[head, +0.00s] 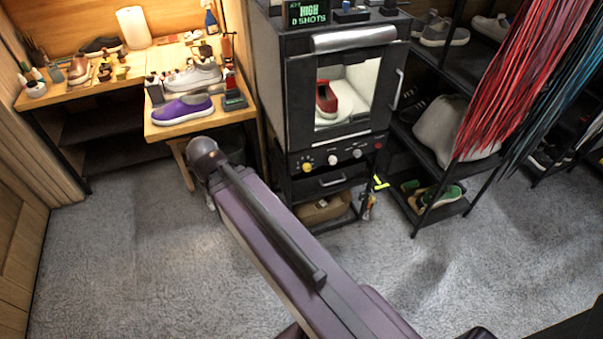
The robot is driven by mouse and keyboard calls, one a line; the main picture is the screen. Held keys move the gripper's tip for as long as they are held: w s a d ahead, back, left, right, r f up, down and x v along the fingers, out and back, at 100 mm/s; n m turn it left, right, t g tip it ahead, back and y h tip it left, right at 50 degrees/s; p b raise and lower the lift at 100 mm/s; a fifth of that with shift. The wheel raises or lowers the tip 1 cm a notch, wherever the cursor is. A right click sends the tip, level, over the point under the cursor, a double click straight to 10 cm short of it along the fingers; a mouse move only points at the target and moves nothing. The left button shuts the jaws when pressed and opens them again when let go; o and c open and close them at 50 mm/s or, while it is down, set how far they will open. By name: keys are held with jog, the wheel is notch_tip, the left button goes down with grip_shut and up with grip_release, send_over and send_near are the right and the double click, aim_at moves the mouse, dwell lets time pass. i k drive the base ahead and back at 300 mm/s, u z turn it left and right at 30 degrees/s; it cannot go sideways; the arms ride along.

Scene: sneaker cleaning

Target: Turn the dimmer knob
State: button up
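A black cabinet (297,110) with a lit window stands at the upper middle. Its front panel below the window has a row of controls: a yellow knob (307,167) at the left, a pale knob (333,160), another pale knob (357,153), and a small red control (378,146) at the right. I cannot tell which one is the dimmer knob, or read its setting. My purple arm (285,240) reaches from the lower right up to a dark joint left of the cabinet. My gripper is not visible.
A red and white shoe (327,100) is inside the lit window. A wooden bench (190,127) with a purple shoe (183,110) is at the left. A dark shelf (455,205) with shoes and hanging red laces (512,75) stands at the right. Grey carpet (120,250) is open in front.

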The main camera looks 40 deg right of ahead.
aim_at(307, 167)
jog(key=u, duration=0.05)
jog(key=k, duration=2)
jog(key=z, duration=0.55)
jog(key=i, duration=1)
jog(key=z, duration=0.1)
